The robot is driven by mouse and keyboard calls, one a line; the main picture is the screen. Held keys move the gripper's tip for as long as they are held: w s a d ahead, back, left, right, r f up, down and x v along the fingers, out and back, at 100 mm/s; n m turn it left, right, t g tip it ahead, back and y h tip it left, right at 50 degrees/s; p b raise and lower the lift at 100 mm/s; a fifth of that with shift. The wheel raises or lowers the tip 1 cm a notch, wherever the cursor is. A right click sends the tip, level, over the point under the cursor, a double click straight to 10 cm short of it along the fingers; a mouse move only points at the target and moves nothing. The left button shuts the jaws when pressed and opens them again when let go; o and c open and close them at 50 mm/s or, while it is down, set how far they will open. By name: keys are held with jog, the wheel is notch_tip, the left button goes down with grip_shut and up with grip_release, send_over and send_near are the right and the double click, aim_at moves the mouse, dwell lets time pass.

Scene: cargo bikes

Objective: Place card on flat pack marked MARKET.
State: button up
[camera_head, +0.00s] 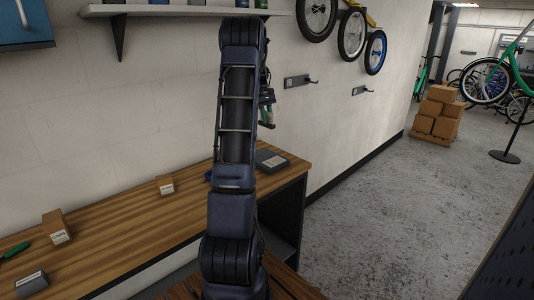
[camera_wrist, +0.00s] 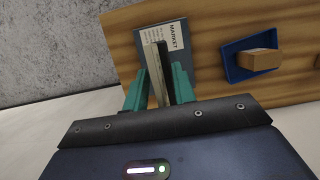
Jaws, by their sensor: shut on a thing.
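In the wrist view my gripper (camera_wrist: 158,88), with its green fingers, is shut on the card (camera_wrist: 157,66), a thin pale piece seen nearly edge-on. Behind it lies the dark grey flat pack (camera_wrist: 147,37) with a white label reading MARKET, on the wooden bench. The card overlaps the pack in this view; I cannot tell whether they touch. In the head view the flat pack (camera_head: 270,160) lies at the bench's right end. My gripper (camera_head: 267,112) is partly hidden behind my arm, above the bench there, and the card cannot be made out.
A blue tray (camera_wrist: 231,74) holding a brown block (camera_wrist: 262,60) is beside the pack. On the wooden bench (camera_head: 110,235) stand a box marked CAPS (camera_head: 57,228), another small labelled box (camera_head: 165,185) and a grey box (camera_head: 31,284). A shelf (camera_head: 160,11) and wall hooks (camera_head: 300,81) are above.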

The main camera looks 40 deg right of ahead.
aim_at(262, 125)
notch_tip(262, 125, down, 17)
dwell(0.6)
jog(key=shift+f, duration=0.1)
jog(key=o, duration=1)
jog(key=v, duration=1.2)
jog(key=shift+a, duration=0.1)
